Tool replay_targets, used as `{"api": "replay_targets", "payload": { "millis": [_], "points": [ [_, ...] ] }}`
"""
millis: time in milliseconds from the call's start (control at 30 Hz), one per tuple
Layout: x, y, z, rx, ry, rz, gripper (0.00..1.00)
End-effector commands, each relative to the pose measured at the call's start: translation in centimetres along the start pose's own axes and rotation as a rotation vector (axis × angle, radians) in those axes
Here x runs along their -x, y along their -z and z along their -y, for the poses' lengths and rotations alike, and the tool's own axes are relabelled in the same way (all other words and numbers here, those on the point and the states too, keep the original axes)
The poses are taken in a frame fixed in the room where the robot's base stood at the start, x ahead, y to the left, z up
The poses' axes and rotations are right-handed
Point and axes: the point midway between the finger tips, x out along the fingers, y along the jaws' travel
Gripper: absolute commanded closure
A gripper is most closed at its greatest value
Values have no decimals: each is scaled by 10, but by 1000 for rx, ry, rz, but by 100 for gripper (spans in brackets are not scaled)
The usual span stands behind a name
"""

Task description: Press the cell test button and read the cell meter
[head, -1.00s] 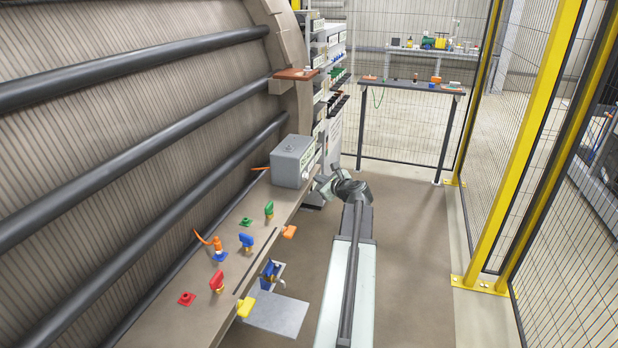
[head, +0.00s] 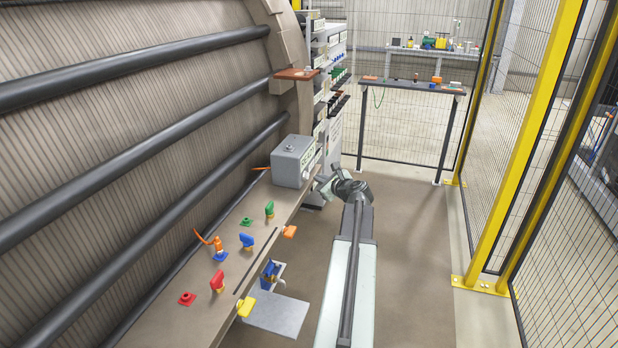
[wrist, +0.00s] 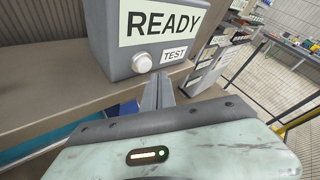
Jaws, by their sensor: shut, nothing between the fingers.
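The cell meter is a grey box (head: 293,161) on the far end of the long bench. In the wrist view the meter (wrist: 108,50) shows a light display reading "READY" (wrist: 160,20). A round white button (wrist: 142,62) sits low on its front face, left of a "TEST" label (wrist: 174,53). My gripper (wrist: 158,82) is shut and empty. Its fingertips are just below and slightly right of the button and appear apart from it. In the head view my gripper (head: 318,180) is beside the meter's right face, small and partly hidden by my arm.
The bench (head: 190,270) carries red, blue and green handles and an orange-levered fitting (head: 217,247). A rack (head: 332,90) stands beyond the meter. A yellow-posted mesh fence (head: 520,150) bounds the right; the floor between is clear.

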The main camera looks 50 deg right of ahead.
Motion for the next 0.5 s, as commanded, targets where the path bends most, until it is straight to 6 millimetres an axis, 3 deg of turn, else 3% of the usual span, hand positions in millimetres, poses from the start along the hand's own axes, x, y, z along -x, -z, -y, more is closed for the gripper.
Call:
{"api": "replay_targets", "payload": {
  "millis": [500],
  "points": [
    [-5, -4, -3, 0, 0, 0, 100]
  ]
}}
